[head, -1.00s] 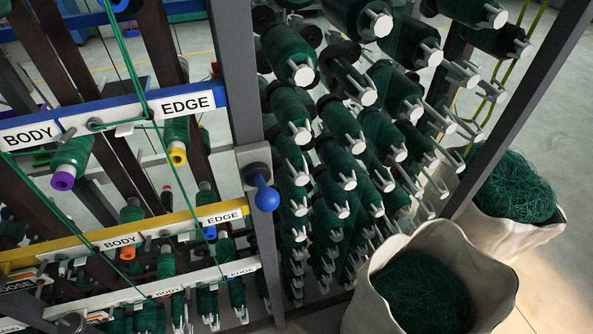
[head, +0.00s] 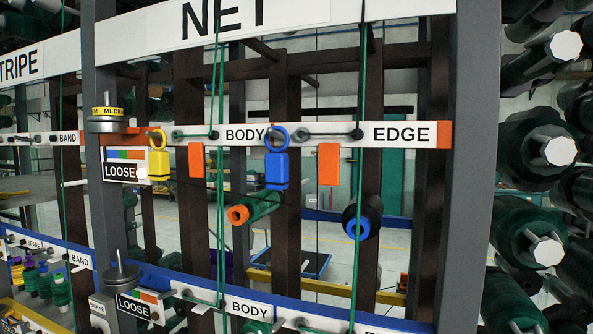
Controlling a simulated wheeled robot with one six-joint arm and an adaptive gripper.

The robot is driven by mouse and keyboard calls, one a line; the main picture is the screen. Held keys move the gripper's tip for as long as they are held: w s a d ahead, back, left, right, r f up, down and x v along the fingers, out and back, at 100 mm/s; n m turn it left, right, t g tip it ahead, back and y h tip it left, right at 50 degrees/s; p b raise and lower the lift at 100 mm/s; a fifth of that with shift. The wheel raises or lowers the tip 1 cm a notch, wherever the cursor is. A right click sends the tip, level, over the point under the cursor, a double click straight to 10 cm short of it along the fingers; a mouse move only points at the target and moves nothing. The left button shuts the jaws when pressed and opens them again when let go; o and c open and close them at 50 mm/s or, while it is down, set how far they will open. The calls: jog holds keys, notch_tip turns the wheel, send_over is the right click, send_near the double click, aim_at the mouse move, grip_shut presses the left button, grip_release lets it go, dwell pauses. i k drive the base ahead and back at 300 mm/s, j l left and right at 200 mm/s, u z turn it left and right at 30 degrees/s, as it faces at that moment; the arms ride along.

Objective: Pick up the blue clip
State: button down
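The blue clip (head: 277,171) hangs on the upper white rail (head: 310,126), just right of the BODY label. It has a ring at its top and a blocky lower part, and it hangs upright in front of a dark post. A small dark peg shows inside or behind the ring; I cannot tell which. My gripper is in neither head view.
A yellow clip (head: 156,163) hangs further left, with orange tags (head: 196,160) and (head: 328,164) on the same rail. Green threads run vertically before the rail. A spool with an orange end (head: 258,208) and a blue-cored spool (head: 361,217) sit below. Green spools (head: 530,240) crowd the right.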

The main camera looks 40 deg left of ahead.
aim_at(277, 162)
jog(key=k+j, duration=0.5)
jog(key=j, duration=0.2)
jog(key=u, duration=0.4)
jog(key=j+u, duration=0.15)
jog(key=u, duration=0.25)
jog(key=k+j+u, duration=0.1)
jog(key=u, duration=0.3)
jog(key=j+u, duration=0.1)
jog(key=u, duration=0.3)
